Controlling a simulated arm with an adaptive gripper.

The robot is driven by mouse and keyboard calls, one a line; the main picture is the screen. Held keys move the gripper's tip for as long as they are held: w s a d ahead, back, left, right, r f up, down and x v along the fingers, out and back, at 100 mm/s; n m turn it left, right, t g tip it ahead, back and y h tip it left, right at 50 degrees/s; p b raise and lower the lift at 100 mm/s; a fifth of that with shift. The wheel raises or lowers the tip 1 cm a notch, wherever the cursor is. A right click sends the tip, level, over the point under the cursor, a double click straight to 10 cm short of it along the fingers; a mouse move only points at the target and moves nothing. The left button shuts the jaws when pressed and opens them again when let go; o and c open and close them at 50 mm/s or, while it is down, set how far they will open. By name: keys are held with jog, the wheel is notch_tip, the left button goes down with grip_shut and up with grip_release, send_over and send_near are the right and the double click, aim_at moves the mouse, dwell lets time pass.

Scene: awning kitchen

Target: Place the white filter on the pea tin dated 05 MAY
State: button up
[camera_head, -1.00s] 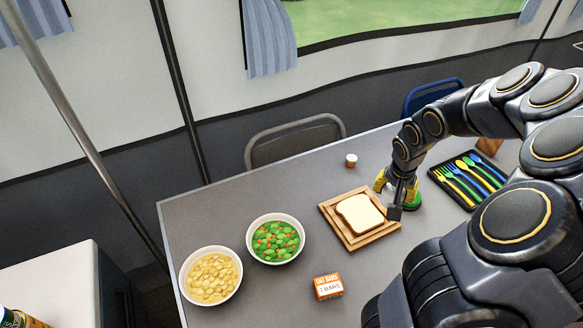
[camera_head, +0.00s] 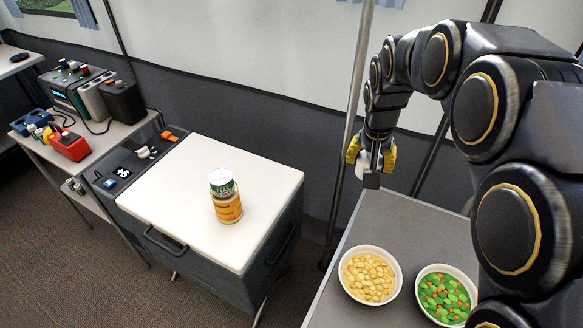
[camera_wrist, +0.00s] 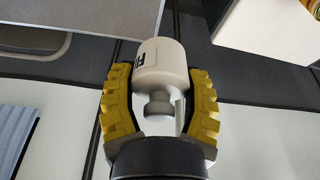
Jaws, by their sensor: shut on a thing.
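The white filter (camera_wrist: 163,68), a cylinder with dark print and a narrower neck, sits between the yellow fingers of my gripper (camera_wrist: 160,95), which is shut on it. In the head view my gripper (camera_head: 371,160) holds the filter (camera_head: 362,166) in the air near the table's far left corner. A green-and-white tin (camera_head: 222,183) appears stacked on an orange-labelled tin (camera_head: 229,209) on a white-topped cabinet, left of my gripper and apart from it. Part of a tin shows at the wrist view's top right. No date is readable, so I cannot tell which is dated 05 MAY.
The white cabinet top (camera_head: 180,195) is otherwise mostly clear. A gap and a metal pole (camera_head: 349,110) lie between it and the grey table (camera_head: 395,215). The table bears a bowl of yellow food (camera_head: 345,285) and a bowl of peas and carrots (camera_head: 420,303). Devices stand farther left.

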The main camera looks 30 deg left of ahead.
jog(key=s+a+r+n+y, duration=0.1)
jog(key=s+a+n, duration=0.2)
jog(key=s+a, duration=0.6)
jog(key=s+a+r+n+y, duration=0.1)
jog(key=s+a+n, duration=0.3)
jog(key=a, duration=0.9)
jog(key=m, duration=0.1)
send_over(220, 171)
jog(key=s+d, duration=0.1)
notch_tip(220, 171, down, 10)
jog(key=shift+s+r, duration=0.15)
jog(key=shift+r, duration=0.05)
jog(key=shift+w+a+f+g, duration=0.2)
jog(key=shift+f+g, duration=0.1)
jog(key=shift+f, duration=1.55)
